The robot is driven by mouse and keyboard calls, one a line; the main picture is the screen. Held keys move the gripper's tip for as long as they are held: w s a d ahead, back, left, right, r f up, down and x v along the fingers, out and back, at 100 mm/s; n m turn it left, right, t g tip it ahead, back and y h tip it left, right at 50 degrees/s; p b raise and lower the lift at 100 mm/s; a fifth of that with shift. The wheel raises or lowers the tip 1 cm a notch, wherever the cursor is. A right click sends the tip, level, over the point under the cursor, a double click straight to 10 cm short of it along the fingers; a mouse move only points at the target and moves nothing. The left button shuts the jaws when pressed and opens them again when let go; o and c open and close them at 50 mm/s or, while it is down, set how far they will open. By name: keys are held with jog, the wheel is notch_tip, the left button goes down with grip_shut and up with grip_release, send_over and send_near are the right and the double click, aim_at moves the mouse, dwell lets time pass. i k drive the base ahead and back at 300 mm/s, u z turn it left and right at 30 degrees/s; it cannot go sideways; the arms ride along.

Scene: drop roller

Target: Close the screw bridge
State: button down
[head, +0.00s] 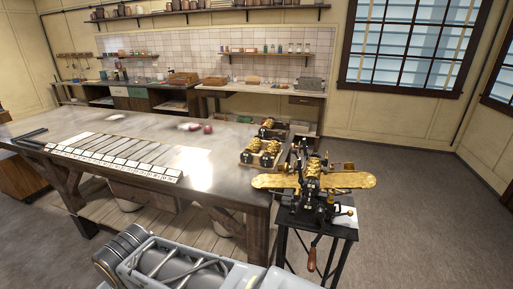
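The drop roller (310,200) is a black machine with brass rollers on a dark metal stand (343,235), right of the workbench's end. Golden plates (355,180) extend to both sides of it. A crank with a brown wooden grip (312,260) hangs at its front. Dark upright parts rise around the rollers at the top; the screw bridge is too small to make out there, and I cannot tell how it stands. My gripper is not in view; only grey parts of my own body show at the bottom.
A long workbench (215,165) fills the left and middle, bearing a row of pale strips (115,152) and red items (207,129). Spare brass roller sets (262,152) sit at its right end, close to the machine. The floor (420,190) to the right is clear.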

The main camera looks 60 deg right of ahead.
aim_at(298, 168)
jog(key=z, duration=0.25)
jog(key=i, duration=0.7)
jog(key=z, duration=0.9)
jog(key=i, duration=0.35)
jog(key=z, duration=0.3)
